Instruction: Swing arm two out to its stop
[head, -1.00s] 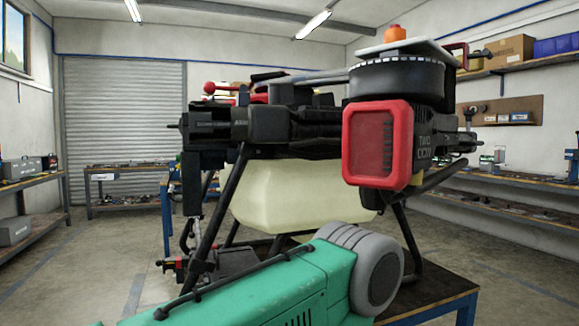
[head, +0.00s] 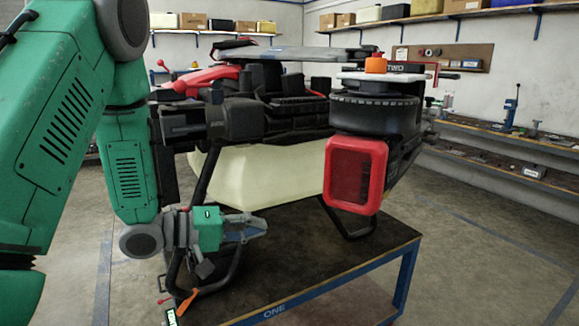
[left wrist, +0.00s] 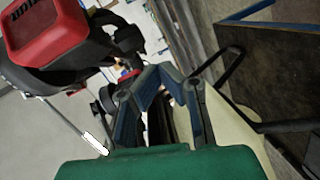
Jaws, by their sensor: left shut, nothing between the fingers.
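The dark spray drone (head: 290,110) stands on a blue-framed table (head: 330,285), its pale tank (head: 265,175) below the body. The motor (head: 375,108) at its near right carries an orange cap (head: 376,64) and a red-framed part (head: 355,175). Writing that reads TWO shows just behind the cap. A red part also shows at the top left of the left wrist view (left wrist: 60,30). My left gripper (head: 262,226) is shut and empty, below the tank and left of the red-framed part, apart from it. Its fingers show in the left wrist view (left wrist: 165,78). My right gripper is out of view.
A black landing leg (head: 208,175) stands close beside my left wrist. An orange tag (head: 187,300) hangs near the table's left side. Wall shelves (head: 510,150) with tools run along the right. The floor (head: 500,240) right of the table is clear.

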